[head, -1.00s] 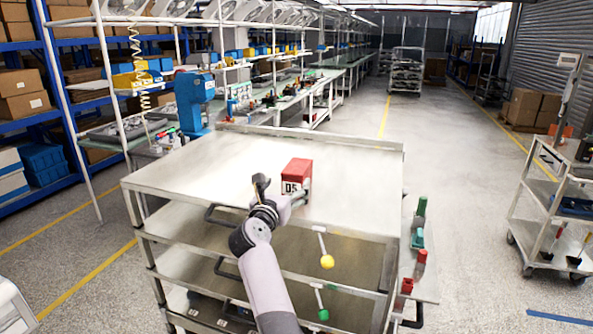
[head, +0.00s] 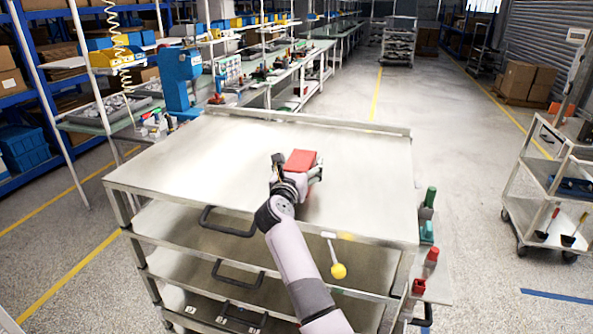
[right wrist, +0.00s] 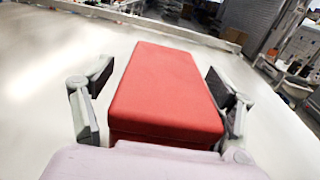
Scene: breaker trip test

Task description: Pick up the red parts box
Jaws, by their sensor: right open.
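The red parts box (head: 301,160) sits on the metal top of the cart (head: 200,165). In the head view its lower part is hidden behind my right gripper (head: 297,166). In the right wrist view the box (right wrist: 165,90) lies between the two fingers of my right gripper (right wrist: 162,100), one on each side. The gripper is open. A gap shows beside the left finger; the right finger is close to the box, and I cannot tell whether it touches. My left gripper is not in view.
The cart top around the box is clear, with a raised lip (head: 310,121) along the back. A yellow knob (head: 338,271) hangs at the cart's front. Green and red items (head: 428,230) stand on a side shelf. Another cart (head: 550,185) stands at the right.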

